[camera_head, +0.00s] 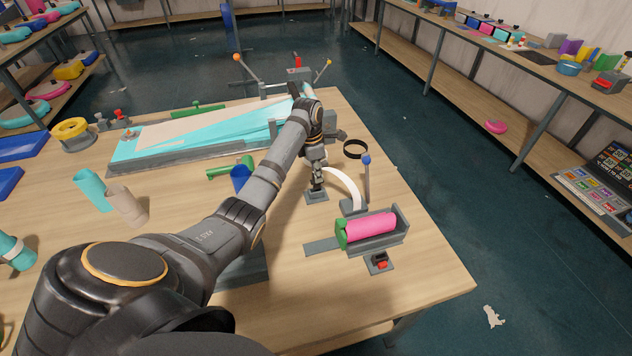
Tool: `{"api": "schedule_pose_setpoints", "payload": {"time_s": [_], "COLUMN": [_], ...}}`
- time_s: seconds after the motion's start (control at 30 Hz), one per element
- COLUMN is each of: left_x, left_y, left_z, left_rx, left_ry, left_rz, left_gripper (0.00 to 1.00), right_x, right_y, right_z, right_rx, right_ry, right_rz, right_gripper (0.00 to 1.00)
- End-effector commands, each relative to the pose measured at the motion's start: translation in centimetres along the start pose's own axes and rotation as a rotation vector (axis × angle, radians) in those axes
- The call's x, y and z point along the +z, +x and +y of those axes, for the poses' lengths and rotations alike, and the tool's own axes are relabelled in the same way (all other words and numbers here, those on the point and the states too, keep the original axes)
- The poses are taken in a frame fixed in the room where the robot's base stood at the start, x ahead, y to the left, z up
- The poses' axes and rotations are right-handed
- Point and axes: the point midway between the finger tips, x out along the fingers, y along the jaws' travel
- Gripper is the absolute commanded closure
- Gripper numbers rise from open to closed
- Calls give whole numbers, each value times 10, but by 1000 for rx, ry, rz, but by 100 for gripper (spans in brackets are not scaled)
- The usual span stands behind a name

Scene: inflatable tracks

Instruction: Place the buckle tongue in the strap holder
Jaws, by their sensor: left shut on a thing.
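My left arm reaches across the table from the lower left. My left gripper (318,180) points down at the table's right half and is shut on a small piece, mostly hidden between the fingers; it seems to be the buckle tongue. Directly under the fingertips is a small grey block (316,197), which may be the strap holder. I cannot tell whether the held piece touches it or sits in it. My right gripper is not in view.
Close right of the gripper stand a white curved band (347,186) and a blue-knobbed lever (366,170). A pink roll (371,228) lies in a grey tray nearer the front, by a red switch (380,263). A black ring (355,149) lies behind. Turquoise sheets (150,150) cover a long bed.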

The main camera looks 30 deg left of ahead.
Motion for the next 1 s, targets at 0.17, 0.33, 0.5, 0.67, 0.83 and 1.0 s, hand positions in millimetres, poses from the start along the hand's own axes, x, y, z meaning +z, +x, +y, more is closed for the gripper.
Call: {"api": "schedule_pose_setpoints", "payload": {"time_s": [0.17,0.33,0.5,0.67,0.83,1.0], "left_x": [-1,-4,-6,-6,-7,-7], "left_y": [6,21,39,40,43,43], "left_z": [5,7,8,8,8,8], "left_rx": [1,-3,1,2,0,1], "left_ry": [0,-1,0,1,0,0], "left_rz": [0,4,1,1,2,1], "left_gripper": [100,100,100,100,100,65], "right_x": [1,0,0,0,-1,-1], "right_y": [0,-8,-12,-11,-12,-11], "right_z": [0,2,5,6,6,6], "right_rx": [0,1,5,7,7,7], "right_ry": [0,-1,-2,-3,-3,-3], "right_rz": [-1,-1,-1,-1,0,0], "right_gripper": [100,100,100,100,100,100]}}
